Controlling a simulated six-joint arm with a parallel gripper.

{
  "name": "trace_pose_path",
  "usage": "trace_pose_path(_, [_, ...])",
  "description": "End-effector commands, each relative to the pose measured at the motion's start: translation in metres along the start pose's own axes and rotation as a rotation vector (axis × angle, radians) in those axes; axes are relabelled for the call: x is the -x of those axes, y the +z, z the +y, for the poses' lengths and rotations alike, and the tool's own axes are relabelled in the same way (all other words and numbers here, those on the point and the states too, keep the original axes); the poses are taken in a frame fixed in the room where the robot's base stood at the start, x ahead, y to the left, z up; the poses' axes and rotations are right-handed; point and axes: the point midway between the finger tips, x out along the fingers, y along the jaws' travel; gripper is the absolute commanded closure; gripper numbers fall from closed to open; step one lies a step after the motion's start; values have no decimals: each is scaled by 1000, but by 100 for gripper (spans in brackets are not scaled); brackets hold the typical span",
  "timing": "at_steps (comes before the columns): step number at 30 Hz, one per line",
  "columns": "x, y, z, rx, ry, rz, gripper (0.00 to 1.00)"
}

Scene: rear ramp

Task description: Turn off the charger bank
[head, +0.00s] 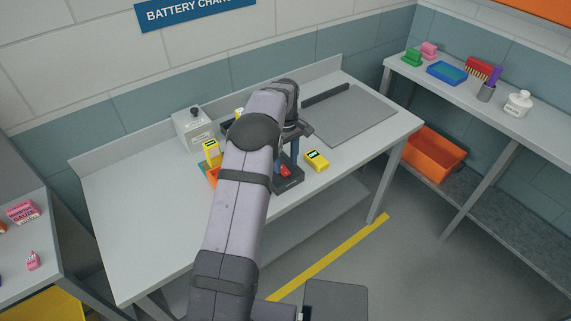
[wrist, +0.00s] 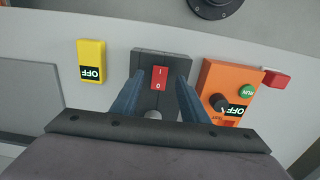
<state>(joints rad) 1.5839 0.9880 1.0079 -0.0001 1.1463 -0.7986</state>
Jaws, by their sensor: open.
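A dark box with a red rocker switch marked I and 0 (wrist: 159,78) sits on the bench below my gripper (wrist: 158,88). The red switch also shows in the head view (head: 285,171). My gripper is open, its two blue fingers on either side of the switch in the wrist view. I cannot tell whether they touch the box. An orange box (wrist: 213,77) beside it carries a green RUN button (wrist: 247,90), a black knob (wrist: 219,103) and an OFF label. No label visible here names the charger bank.
A yellow block marked OFF (wrist: 91,62) lies on the other side of the switch box. A pale box with a black knob (head: 192,131) stands at the bench's back. A grey mat (head: 345,118) lies to the right. The bench's left part (head: 130,200) is clear.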

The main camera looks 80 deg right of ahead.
Motion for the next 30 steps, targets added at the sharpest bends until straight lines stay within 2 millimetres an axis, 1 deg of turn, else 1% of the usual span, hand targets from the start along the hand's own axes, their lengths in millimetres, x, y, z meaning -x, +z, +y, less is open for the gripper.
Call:
trace_pose_path(3, [-12,0,-1,0,-2,-2,59])
trace_pose_path(7, [-23,0,-1,0,-1,-1,59])
trace_pose_path(12, [-28,0,0,0,1,1,59])
trace_pose_path(18, [-28,0,0,0,1,1,59])
trace_pose_path(20, [-28,0,0,0,1,1,74])
trace_pose_path(21, [-28,0,0,0,1,0,83])
trace_pose_path(23, [-28,0,0,0,0,1,98])
trace_pose_path(24, [-28,0,0,0,0,0,100])
trace_pose_path(30, [-28,-1,0,2,-1,-10,100])
